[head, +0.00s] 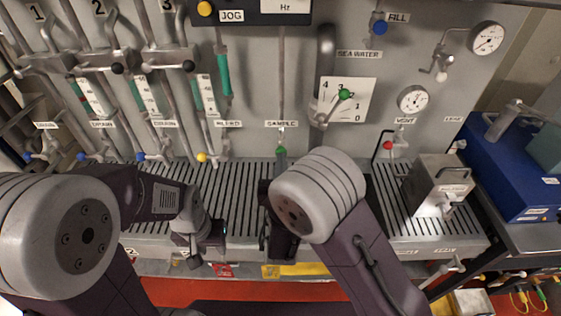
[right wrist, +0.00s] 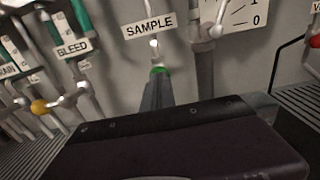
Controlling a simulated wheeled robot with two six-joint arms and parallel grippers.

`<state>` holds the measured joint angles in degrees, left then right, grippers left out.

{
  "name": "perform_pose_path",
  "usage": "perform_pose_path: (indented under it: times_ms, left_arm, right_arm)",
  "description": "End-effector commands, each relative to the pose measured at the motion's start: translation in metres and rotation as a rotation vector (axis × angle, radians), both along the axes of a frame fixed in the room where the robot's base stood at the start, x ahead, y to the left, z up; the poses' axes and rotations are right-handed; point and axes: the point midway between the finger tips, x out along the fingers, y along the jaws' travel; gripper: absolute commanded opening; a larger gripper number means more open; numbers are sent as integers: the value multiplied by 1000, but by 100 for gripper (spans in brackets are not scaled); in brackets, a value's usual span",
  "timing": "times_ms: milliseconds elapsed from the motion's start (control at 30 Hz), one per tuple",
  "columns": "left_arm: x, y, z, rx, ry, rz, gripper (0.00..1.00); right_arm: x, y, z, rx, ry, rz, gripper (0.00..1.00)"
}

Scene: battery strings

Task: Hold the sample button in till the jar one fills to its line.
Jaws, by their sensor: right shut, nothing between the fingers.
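The sample button (head: 280,150) is a small green piece on the grey wall panel under the SAMPLE label. In the right wrist view the green button (right wrist: 157,70) shows just beyond the fingertips. My right gripper (head: 281,158) is shut and empty, its dark fingers (right wrist: 157,92) pointing at the button. The tips overlap its lower edge; I cannot tell whether they touch it or press it in. My left gripper (head: 196,255) hangs low at the front of the slatted tray, its fingers too small to read. I cannot make out jar one or its line.
The slatted tray (head: 232,180) runs along the wall. A yellow knob (head: 202,157) by the BLEED label is left of the button; a red knob (head: 387,146) is to the right. A steel box (head: 436,185) stands on the tray's right part, beside a blue case (head: 505,165).

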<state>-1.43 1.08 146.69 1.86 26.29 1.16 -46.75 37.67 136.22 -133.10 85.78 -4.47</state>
Motion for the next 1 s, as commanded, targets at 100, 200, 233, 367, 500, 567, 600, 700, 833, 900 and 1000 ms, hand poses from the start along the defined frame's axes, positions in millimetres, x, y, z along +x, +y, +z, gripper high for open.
perform_pose_path:
  times_ms: [100,200,233,367,500,567,600,700,833,900,1000]
  left_arm:
    - [0,0,-7,0,0,0,36]
    - [0,0,-8,0,0,0,36]
    - [0,0,-7,0,0,0,36]
    - [0,0,-7,0,0,0,36]
    - [0,0,-7,0,0,0,36]
    - [0,0,-7,0,0,0,36]
    - [0,0,-7,0,0,0,36]
    - [0,0,-7,0,0,0,36]
    - [0,0,-7,0,0,0,36]
    - [0,0,-7,0,0,0,36]
    - [0,0,-7,0,0,0,36]
  right_arm:
    - [11,-1,-2,4,-2,-4,0]
    - [18,0,0,3,-2,-1,0]
    - [18,0,0,2,-2,-1,0]
    - [17,0,1,2,-3,-1,0]
    - [18,0,1,2,-3,-1,0]
    - [18,0,1,2,-3,-1,0]
    - [18,0,1,2,-4,-1,0]
    - [18,0,1,2,-4,-1,0]
    - [18,0,2,2,-4,-1,0]
    - [18,0,2,2,-5,-1,0]
    - [18,0,2,2,-5,-2,0]
